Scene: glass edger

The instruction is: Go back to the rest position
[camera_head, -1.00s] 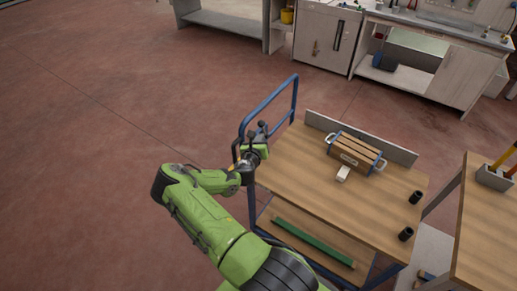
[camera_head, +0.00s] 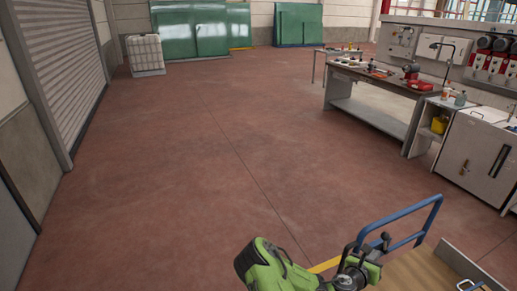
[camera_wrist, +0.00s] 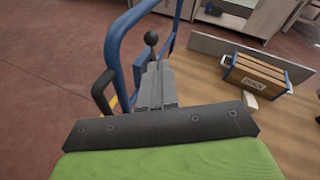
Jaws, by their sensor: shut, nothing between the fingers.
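My gripper (camera_wrist: 157,85) is shut and empty in the wrist view, its grey fingers together, above the left end of the wooden cart top (camera_wrist: 280,125) by the blue handle rail (camera_wrist: 113,45). In the head view my gripper (camera_head: 362,258) shows at the bottom edge beside the blue handle rail (camera_head: 408,212), with my green arm folded low in the frame. The cart top (camera_head: 420,272) shows only at the lower right corner.
A wooden box with blue ends (camera_wrist: 255,75) sits on the cart in the wrist view, with a small white block (camera_wrist: 250,102) beside it. In the head view a workbench (camera_head: 370,85) and a cabinet (camera_head: 480,155) stand at the right. The red floor (camera_head: 180,170) is open at the left and middle.

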